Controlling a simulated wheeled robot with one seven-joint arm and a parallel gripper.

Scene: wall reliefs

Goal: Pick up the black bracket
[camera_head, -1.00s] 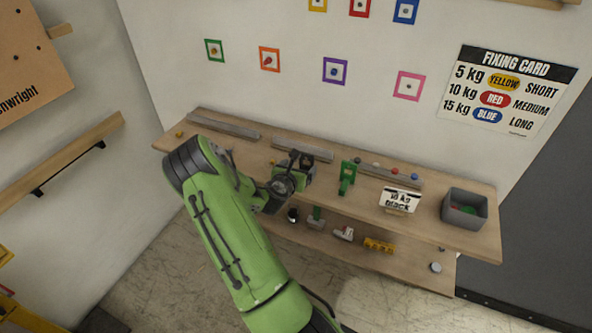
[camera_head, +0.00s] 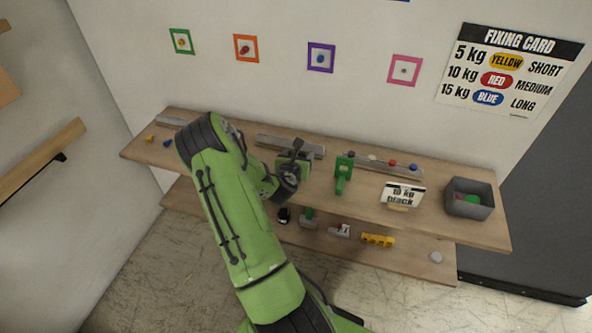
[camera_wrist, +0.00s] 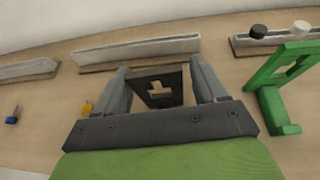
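My gripper (camera_wrist: 159,68) is open, with one finger on each side of the bracket. The left finger is very close to the bracket; I cannot tell if it touches. A narrow gap shows at the right finger. In the head view my gripper (camera_head: 292,172) is over the upper shelf and mostly hides the bracket.
A green bracket (camera_wrist: 283,85) stands close to the right of my gripper. Grey rails (camera_wrist: 135,50) lie behind. A sign reading "10 kg black" (camera_head: 402,194) and a grey bin (camera_head: 468,198) stand farther right. The lower shelf holds a yellow part (camera_head: 377,240). A fixing card (camera_head: 508,70) hangs above.

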